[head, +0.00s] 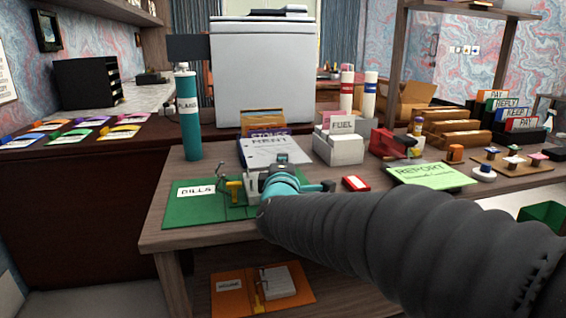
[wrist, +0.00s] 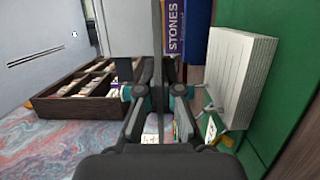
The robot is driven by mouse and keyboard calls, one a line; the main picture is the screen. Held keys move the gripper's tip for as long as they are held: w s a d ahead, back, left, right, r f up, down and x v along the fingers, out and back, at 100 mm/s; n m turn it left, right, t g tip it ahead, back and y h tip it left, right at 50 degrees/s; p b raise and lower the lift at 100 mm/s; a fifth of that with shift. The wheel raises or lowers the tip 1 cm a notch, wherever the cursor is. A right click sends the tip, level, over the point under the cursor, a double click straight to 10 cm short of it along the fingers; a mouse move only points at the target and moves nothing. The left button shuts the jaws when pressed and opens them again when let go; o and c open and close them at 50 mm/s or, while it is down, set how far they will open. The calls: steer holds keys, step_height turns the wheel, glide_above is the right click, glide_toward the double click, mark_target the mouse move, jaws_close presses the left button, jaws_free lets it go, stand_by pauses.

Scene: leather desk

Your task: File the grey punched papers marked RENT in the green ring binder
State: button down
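The green ring binder (head: 177,215), labelled BILLS, lies open on the desk, with metal rings (head: 221,172) standing up and a yellow lever (head: 235,190). A white paper stack in it (wrist: 236,75) shows in the wrist view, and the binder (wrist: 293,90) is on the right there. The wrist view shows a thin dark slab, seemingly these papers edge-on (wrist: 158,50), between the gripper's fingers (wrist: 159,92).
A teal cylinder (head: 187,115) stands behind the binder. The purple STONES item (wrist: 176,30) is below the held papers. A white FUEL box (head: 338,148), a red punch (head: 390,143) and a green REPORT sheet (head: 430,175) are to the right. An orange binder (head: 228,299) lies on the lower shelf.

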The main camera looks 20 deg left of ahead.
steer(key=shift+f+b, duration=1)
steer(key=shift+f, duration=1.25)
steer(key=shift+f+p, duration=0.4)
steer(key=shift+p, duration=0.4)
stand_by(0.5)
steer(key=shift+f+b, duration=0.65)
steer(key=shift+f, duration=0.45)
stand_by(0.7)
steer(key=c, duration=1.3)
jaws_free()
steer(key=shift+o, duration=0.3)
steer(key=shift+f, duration=0.1)
steer(key=shift+s+f, duration=0.15)
steer(key=shift+f, duration=0.35)
